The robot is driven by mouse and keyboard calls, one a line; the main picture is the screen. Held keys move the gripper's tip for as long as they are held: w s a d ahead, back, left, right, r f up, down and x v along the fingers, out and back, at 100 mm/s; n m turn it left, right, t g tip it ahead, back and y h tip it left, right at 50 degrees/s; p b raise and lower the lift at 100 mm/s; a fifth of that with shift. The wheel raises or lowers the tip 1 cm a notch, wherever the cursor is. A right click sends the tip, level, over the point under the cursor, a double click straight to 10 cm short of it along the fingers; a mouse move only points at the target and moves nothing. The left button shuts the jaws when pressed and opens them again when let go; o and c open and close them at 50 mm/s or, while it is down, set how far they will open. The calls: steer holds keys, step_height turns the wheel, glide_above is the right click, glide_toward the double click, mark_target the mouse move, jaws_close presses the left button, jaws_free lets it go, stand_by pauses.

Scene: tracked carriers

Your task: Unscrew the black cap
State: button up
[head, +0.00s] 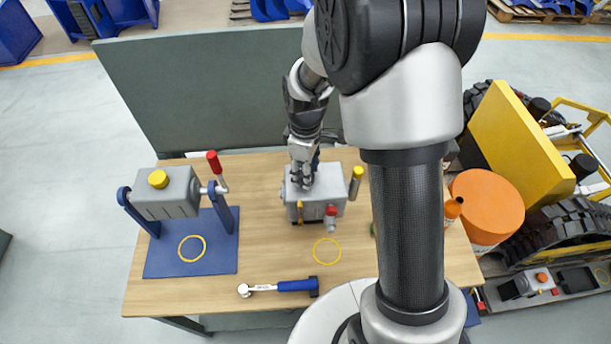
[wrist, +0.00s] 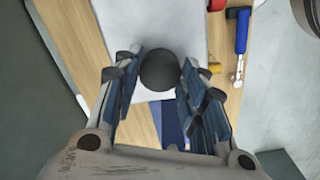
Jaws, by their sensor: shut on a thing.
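The black cap (wrist: 159,70) is a dark round knob on top of the pale grey box in the wrist view. It lies between the two blue-padded fingers of my gripper (wrist: 158,60), which is shut on it. In the head view the grey box (head: 328,200) stands on the wooden table, with a red knob, a yellow-topped post and a yellow fitting on its sides. My gripper (head: 303,178) reaches down onto its top there, and the cap is hidden by the fingers. Whether the cap has turned cannot be seen.
Left on the table, a grey housing (head: 168,200) with a yellow cap and red-handled crank sits in a blue stand (head: 225,253). A blue-handled wrench (head: 285,287) lies at the front. A dark panel (head: 215,95) rises behind. An orange drum (head: 487,205) stands right.

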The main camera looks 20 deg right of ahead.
steer(key=n, duration=0.4)
steer(key=o, duration=0.9)
